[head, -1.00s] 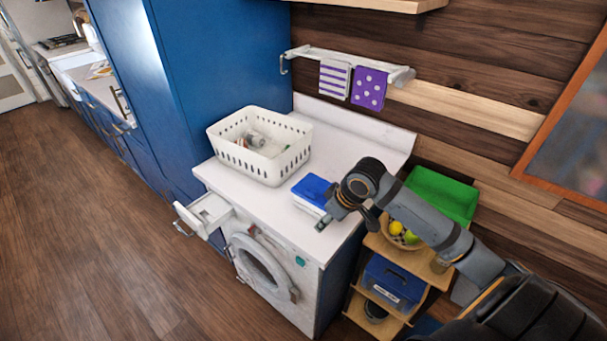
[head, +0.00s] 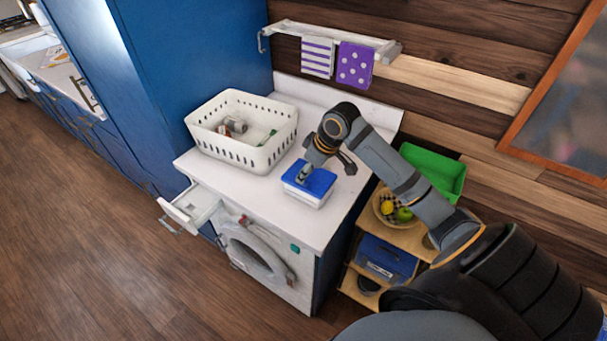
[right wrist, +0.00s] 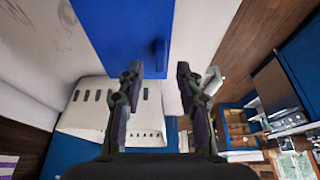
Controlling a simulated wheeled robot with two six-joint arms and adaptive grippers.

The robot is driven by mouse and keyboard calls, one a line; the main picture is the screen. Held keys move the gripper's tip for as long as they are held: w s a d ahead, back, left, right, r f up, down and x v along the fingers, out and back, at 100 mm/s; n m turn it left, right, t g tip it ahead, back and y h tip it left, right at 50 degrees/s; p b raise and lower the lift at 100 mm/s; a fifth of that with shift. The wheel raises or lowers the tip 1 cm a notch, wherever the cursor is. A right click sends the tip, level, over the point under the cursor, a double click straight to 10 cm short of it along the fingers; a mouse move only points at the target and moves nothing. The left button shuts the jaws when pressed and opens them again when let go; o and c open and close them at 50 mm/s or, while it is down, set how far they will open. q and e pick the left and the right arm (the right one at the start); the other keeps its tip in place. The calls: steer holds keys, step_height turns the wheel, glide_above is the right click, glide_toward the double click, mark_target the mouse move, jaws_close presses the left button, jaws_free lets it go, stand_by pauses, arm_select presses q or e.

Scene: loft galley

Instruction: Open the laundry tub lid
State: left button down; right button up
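The laundry tub (head: 302,197) is a small white box on the white counter in the head view. Its flat blue lid (head: 318,183) lies on top and looks shut. My right gripper (head: 324,167) is over the tub's back part, its fingers spread apart. In the right wrist view the lid (right wrist: 115,30) fills the top middle, with a small blue tab (right wrist: 160,55) at its edge. The open fingers of my right gripper (right wrist: 158,75) stand on either side of the tab with nothing between them. I cannot tell whether they touch the lid. My left gripper is not in view.
A white perforated basket (head: 240,153) with items stands left of the tub. A washing machine (head: 255,250) with an open drawer (head: 194,207) is below. A shelf with a fruit bowl (head: 385,208) and a green bin (head: 436,170) is at right. The counter front is clear.

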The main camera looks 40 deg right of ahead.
steer(key=shift+w+a+f, duration=0.15)
steer(key=shift+w+f, duration=0.1)
steer(key=shift+f, duration=0.7)
steer(key=shift+w+f, duration=0.1)
steer(key=shift+f, duration=0.2)
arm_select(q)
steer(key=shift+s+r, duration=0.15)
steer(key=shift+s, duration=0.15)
arm_select(e)
jaws_close()
